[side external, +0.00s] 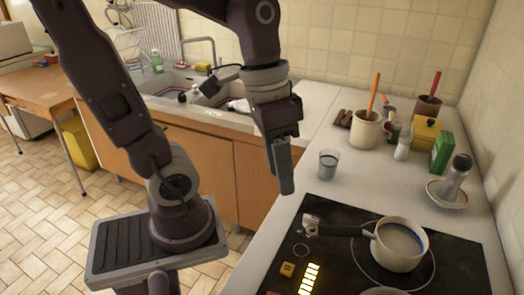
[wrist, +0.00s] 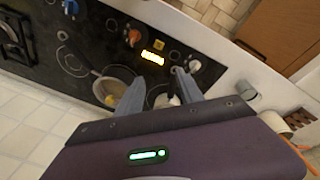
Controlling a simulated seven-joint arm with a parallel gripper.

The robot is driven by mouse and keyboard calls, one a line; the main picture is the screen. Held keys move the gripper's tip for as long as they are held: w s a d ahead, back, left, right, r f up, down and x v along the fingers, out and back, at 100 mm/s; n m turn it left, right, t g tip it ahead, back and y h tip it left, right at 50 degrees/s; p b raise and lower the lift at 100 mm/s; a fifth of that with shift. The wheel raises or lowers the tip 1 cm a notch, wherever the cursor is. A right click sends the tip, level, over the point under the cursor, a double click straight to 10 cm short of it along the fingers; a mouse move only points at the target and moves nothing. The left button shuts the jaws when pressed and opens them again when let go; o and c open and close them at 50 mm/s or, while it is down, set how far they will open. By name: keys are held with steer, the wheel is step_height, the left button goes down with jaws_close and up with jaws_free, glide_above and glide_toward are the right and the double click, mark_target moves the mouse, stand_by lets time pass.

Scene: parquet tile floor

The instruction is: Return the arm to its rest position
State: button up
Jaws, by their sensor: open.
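My gripper (side external: 285,178) hangs from my raised arm with its fingers pointing down, over the front edge of the counter beside the hob. In the wrist view my gripper (wrist: 158,77) has its two fingers spread apart with nothing held between them. A white-rimmed saucepan (side external: 400,246) with a dark handle stands on the hob, to the right of and below my gripper in the side view. In the wrist view the pan near the fingers is mostly hidden behind them.
The black hob (side external: 335,272) has lit yellow markings. A glass (side external: 328,164) stands close to the right of my gripper. Utensil crocks (side external: 367,133), a green box (side external: 441,153) and a shaker on a saucer (side external: 447,193) stand farther right. The sink (side external: 175,88) is behind.

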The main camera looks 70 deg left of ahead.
steer(key=s+r+t, duration=0.1)
steer(key=t, duration=0.1)
steer(key=s+a+r+n+t+y, duration=0.1)
steer(key=s+r+t, duration=0.1)
steer(key=shift+a+y, duration=0.2)
steer(key=shift+y, duration=0.1)
